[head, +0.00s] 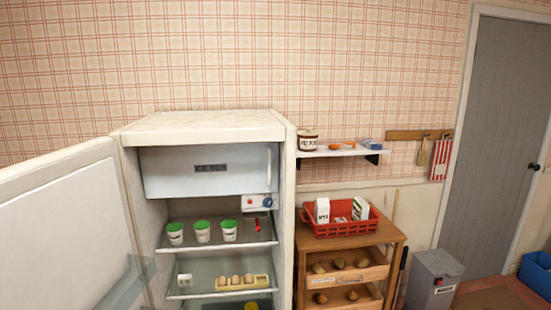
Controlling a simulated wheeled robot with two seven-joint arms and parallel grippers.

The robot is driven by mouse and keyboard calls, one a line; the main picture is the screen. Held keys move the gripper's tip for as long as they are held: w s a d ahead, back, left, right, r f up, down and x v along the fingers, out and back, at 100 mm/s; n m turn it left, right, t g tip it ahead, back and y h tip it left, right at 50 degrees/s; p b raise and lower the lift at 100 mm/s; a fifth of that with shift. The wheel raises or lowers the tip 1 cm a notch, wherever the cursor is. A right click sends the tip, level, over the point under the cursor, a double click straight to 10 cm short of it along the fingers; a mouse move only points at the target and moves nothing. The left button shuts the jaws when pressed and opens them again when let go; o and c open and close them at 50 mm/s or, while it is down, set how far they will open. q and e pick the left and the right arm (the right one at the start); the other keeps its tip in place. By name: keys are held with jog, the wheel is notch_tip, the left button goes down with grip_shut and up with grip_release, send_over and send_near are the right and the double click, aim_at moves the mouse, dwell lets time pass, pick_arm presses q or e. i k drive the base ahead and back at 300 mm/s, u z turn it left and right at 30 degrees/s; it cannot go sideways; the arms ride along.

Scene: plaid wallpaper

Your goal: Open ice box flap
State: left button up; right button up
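The ice box flap (208,172) is a pale grey panel at the top inside the fridge (205,127) in the head view. It carries a dark label and has a thin upright handle (268,161) near its right edge. The flap is shut across the ice box front. The fridge door (72,235) stands wide open to the left. A small control box (259,203) with coloured knobs sits just below the flap at the right. Neither of my grippers shows in the head view.
Several green-lidded tubs (202,232) stand on the upper shelf, with an egg tray (242,283) below. A wooden rack (350,250) with a red crate (342,227) stands right of the fridge. A wall shelf (341,153) hangs above it. The space before the flap looks clear.

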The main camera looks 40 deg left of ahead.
aim_at(232, 169)
jog(key=u, duration=0.9)
jog(key=i, duration=1)
jog(key=u, duration=1.1)
